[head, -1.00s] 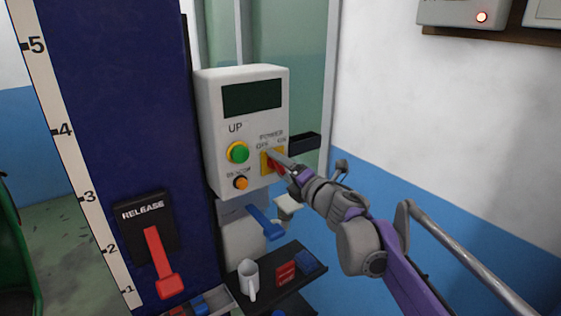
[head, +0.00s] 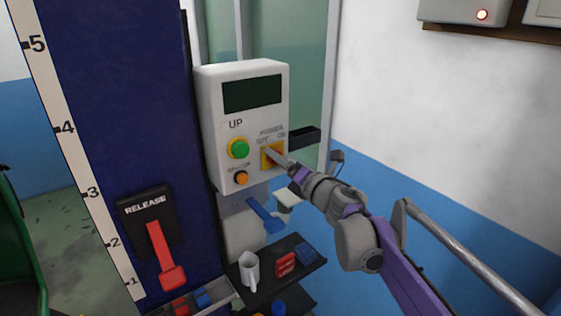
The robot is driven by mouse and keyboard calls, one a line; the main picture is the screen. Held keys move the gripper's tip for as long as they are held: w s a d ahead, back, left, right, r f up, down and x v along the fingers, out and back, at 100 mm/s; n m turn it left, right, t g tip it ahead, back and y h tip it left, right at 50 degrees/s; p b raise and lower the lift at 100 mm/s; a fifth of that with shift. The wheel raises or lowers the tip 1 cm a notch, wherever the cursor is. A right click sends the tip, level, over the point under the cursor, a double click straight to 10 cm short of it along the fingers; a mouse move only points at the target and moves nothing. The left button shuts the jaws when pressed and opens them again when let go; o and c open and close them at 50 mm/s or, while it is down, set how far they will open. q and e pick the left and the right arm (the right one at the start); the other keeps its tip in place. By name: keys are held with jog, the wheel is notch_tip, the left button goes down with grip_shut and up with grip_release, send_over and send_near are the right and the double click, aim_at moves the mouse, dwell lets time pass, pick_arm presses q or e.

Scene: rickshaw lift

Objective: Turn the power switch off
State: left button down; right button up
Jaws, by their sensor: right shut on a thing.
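The box's display (head: 252,93) is dark. My left gripper is not in view.
A green UP button (head: 238,149) and an orange button (head: 241,178) sit left of the switch. A red RELEASE lever (head: 165,257) is on the blue column (head: 115,110). A shelf below holds a white mug (head: 249,270). A metal rail (head: 470,255) runs at right.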

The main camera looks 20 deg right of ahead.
jog(key=o, duration=1.2)
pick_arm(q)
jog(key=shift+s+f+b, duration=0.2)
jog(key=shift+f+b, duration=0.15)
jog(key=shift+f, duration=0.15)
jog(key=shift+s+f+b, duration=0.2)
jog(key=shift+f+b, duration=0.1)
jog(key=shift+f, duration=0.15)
pick_arm(e)
jog(key=shift+o, duration=0.2)
jog(key=v, duration=1)
jog(key=shift+s, duration=0.4)
jog(key=shift+d, duration=0.15)
jog(key=s+d+f+m+g+h, duration=0.1)
jog(key=s+d+f+m+h, duration=0.35)
jog(key=m, duration=0.55)
jog(key=s+d+f+m+g+h, duration=0.1)
jog(key=s+f+m+g+h, duration=0.15)
jog(key=f+m+h, duration=0.65)
jog(key=s+a+f+m+g+y, duration=0.3)
jog(key=s+a+f+m+g, duration=0.1)
jog(key=s+f, duration=0.4)
jog(key=s+a+f+m+g+y, duration=0.4)
jog(key=s+f+m, duration=0.3)
jog(key=s+f, duration=0.2)
jog(key=shift+s+a+f, duration=0.3)
jog(key=shift+a+f, duration=0.05)
jog(key=shift+f, duration=0.35)
